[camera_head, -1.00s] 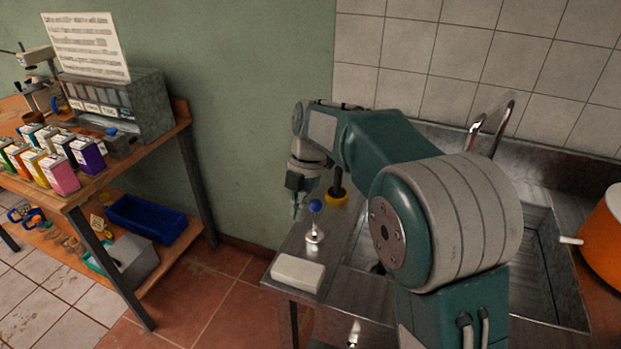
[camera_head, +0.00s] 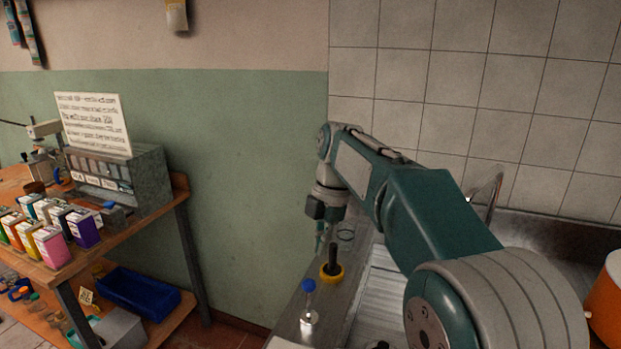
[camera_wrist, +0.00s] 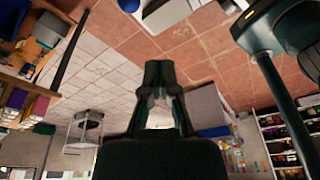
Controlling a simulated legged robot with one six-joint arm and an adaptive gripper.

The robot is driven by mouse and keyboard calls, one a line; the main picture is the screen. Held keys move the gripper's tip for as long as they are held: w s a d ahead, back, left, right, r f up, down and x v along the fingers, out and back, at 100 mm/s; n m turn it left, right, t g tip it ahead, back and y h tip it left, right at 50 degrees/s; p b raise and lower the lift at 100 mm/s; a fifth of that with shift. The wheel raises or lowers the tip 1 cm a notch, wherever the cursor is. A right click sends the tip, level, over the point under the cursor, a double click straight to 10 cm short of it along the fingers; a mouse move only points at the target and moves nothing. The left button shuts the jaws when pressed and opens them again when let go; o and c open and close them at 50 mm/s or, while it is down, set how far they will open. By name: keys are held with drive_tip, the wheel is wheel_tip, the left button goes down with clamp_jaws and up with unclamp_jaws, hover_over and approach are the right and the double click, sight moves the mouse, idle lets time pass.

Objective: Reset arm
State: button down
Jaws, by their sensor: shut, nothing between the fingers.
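My gripper (camera_head: 319,243) hangs from the end of my teal arm, above the metal counter beside the sink. Its narrow fingers point down and look closed. In the wrist view my gripper (camera_wrist: 158,66) shows with its fingertips together and nothing between them, with floor tiles behind. A small bottle with a blue cap (camera_head: 308,303) stands nearer on the counter. Neither is held.
A wooden shelf unit (camera_head: 95,255) stands at left with several colored cans and a blue bin (camera_head: 138,292). The sink tap (camera_head: 487,190) and an orange pot (camera_head: 605,300) are at right.

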drive_tip(key=s+d+f+m+t, duration=0.2)
drive_tip(key=s+d+m, duration=0.2)
drive_tip(key=s+m, duration=0.4)
drive_tip(key=s+d+f+m+t+h, duration=0.1)
drive_tip(key=s+d+f+m+t, duration=0.1)
drive_tip(key=s+d+m, duration=0.3)
drive_tip(key=s+d+f+m+t+h, duration=0.1)
drive_tip(key=s+d+f+m+t, duration=0.1)
drive_tip(key=s+m, duration=1)
drive_tip(key=shift+d+t, duration=0.7)
drive_tip(key=shift+d, duration=0.55)
